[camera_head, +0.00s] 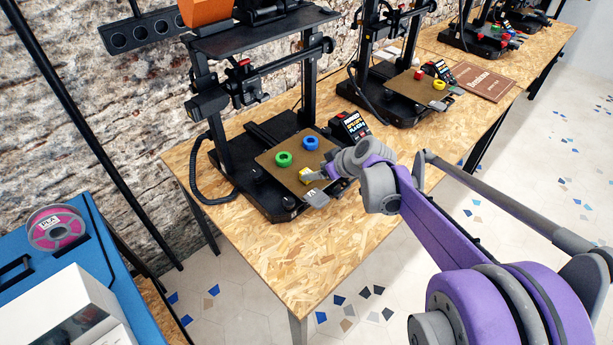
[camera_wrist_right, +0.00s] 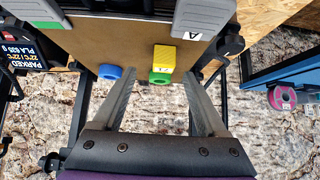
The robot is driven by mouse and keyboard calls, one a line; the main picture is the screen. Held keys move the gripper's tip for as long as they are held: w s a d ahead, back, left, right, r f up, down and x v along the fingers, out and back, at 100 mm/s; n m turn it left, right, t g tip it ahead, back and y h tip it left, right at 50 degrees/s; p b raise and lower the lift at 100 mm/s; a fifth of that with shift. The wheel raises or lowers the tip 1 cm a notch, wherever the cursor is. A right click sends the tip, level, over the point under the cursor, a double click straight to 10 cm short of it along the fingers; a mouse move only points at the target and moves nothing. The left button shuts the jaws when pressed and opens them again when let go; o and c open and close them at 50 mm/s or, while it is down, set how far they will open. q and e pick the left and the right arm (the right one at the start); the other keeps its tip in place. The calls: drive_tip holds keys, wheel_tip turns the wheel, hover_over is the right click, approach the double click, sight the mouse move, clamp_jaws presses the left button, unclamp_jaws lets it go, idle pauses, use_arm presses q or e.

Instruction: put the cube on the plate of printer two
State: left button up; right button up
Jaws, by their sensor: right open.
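A yellow cube (camera_head: 305,174) sits on the brown plate (camera_head: 268,160) of the nearest printer, by its front edge. In the right wrist view the cube (camera_wrist_right: 165,56) shows close to the green ring (camera_wrist_right: 160,77), just beyond my fingertips. My right gripper (camera_head: 317,177) is low over that plate's front edge, beside the cube. Its fingers (camera_wrist_right: 159,74) are apart with nothing held between them. The middle printer's plate (camera_head: 415,90) carries a small red piece (camera_head: 419,75) and a yellow piece (camera_head: 439,85). My left gripper is not in view.
A blue ring (camera_head: 311,142) and a green ring (camera_head: 283,158) lie on the nearest plate. A display (camera_head: 350,126) stands beside it. A brown board (camera_head: 487,80) lies right of the middle printer. A blue surface with a pink spool (camera_head: 56,228) is at left. The wooden table's (camera_head: 290,262) front is clear.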

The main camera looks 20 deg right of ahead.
drive_tip(key=x, duration=0.4)
drive_tip(key=shift+w+a+f, duration=0.15)
drive_tip(key=shift+a+f, duration=0.2)
clamp_jaws()
